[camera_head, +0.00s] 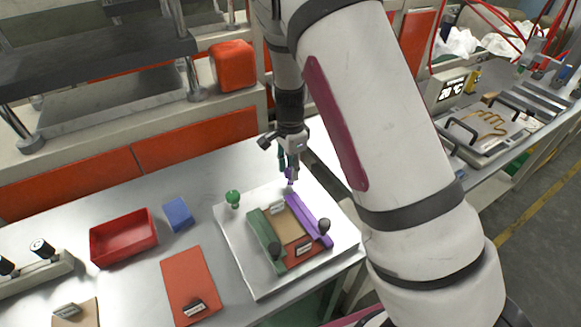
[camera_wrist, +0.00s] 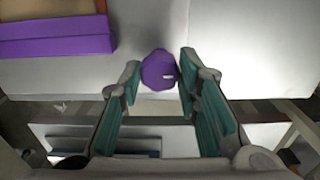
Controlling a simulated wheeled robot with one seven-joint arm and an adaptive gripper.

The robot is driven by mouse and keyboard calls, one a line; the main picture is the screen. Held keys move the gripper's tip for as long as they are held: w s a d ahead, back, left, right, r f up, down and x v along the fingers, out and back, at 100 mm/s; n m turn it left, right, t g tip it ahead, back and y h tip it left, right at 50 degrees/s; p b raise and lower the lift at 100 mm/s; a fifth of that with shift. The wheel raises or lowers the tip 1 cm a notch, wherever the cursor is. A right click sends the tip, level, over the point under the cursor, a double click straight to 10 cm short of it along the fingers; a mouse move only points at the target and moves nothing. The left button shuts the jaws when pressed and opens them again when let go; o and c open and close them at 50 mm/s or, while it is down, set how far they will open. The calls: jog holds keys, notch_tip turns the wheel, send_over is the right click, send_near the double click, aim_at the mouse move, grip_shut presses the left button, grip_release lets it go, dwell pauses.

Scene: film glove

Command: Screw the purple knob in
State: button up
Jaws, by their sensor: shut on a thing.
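The purple knob (camera_head: 290,184) is at the back edge of the white plate (camera_head: 236,250), by the far end of the purple bar (camera_head: 308,218). My gripper (camera_head: 289,172) points down from above and is shut on the knob. In the wrist view the knob (camera_wrist: 158,70) lies between the two teal-padded fingertips (camera_wrist: 160,75), and the purple bar (camera_wrist: 55,38) is at upper left. What lies under the knob is hidden, so I cannot tell how it is seated.
A green knob (camera_head: 233,197) stands on the plate's left part. A green bar (camera_head: 262,240) and two dark round knobs (camera_head: 324,226) are on the fixture. A red tray (camera_head: 123,237), a blue block (camera_head: 178,214) and an orange mat (camera_head: 189,285) lie to the left.

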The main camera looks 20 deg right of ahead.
jog(key=shift+w+r, duration=0.1)
jog(key=o, duration=1.1)
jog(key=shift+o, duration=0.2)
notch_tip(320, 180, up, 12)
jog(key=s+r+n+t+y, duration=0.2)
jog(key=s+r+n, duration=0.6)
jog(key=s+r, duration=0.55)
jog(key=s+r+n+t+h, duration=0.2)
jog(key=s+n, duration=0.6)
jog(key=s, duration=0.6)
jog(key=shift+d+r+t, duration=0.3)
jog(key=shift+r+t, duration=0.4)
jog(key=shift+r, duration=0.2)
